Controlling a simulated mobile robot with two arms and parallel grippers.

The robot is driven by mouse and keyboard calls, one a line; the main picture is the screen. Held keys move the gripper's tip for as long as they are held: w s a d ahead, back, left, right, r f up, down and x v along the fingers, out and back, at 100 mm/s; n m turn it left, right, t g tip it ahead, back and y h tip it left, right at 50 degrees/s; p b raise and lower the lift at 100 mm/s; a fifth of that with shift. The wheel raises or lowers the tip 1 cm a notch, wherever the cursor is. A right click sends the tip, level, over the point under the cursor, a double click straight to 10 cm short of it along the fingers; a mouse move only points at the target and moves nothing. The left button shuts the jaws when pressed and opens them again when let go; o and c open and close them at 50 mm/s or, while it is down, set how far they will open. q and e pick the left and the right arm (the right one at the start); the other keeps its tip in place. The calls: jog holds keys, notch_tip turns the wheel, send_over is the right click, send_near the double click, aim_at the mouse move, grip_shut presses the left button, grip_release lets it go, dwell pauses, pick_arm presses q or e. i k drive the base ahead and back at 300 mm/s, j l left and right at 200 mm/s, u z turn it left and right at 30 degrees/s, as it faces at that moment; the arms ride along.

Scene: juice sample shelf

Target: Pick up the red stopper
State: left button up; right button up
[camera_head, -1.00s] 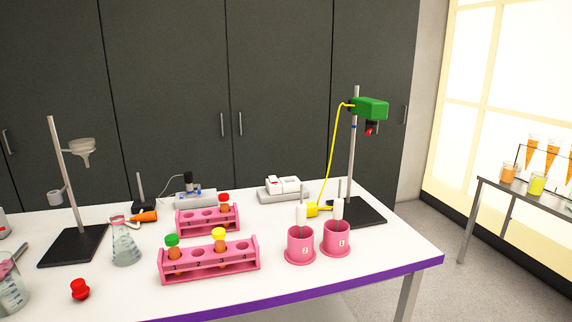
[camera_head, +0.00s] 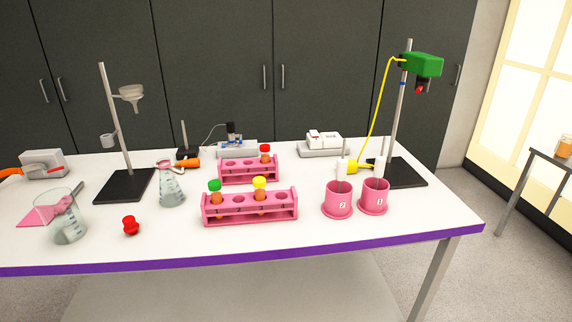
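The red stopper (camera_head: 131,226) lies on the white table (camera_head: 300,239) near its front edge, left of the front pink rack. It stands apart from the things around it. A beaker (camera_head: 66,216) is to its left and a conical flask (camera_head: 172,187) is behind it to the right. A red cap (camera_head: 265,153) also tops a tube in the rear pink rack. Neither of my grippers shows in the head view.
The front pink rack (camera_head: 270,213) holds tubes with green and yellow caps. Two pink cups (camera_head: 338,203) (camera_head: 374,199) stand at the right. A stand (camera_head: 124,187) with a funnel is behind the stopper. The table's purple front edge (camera_head: 250,262) is clear.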

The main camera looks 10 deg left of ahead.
aim_at(130, 227)
jog(key=u, duration=1.3)
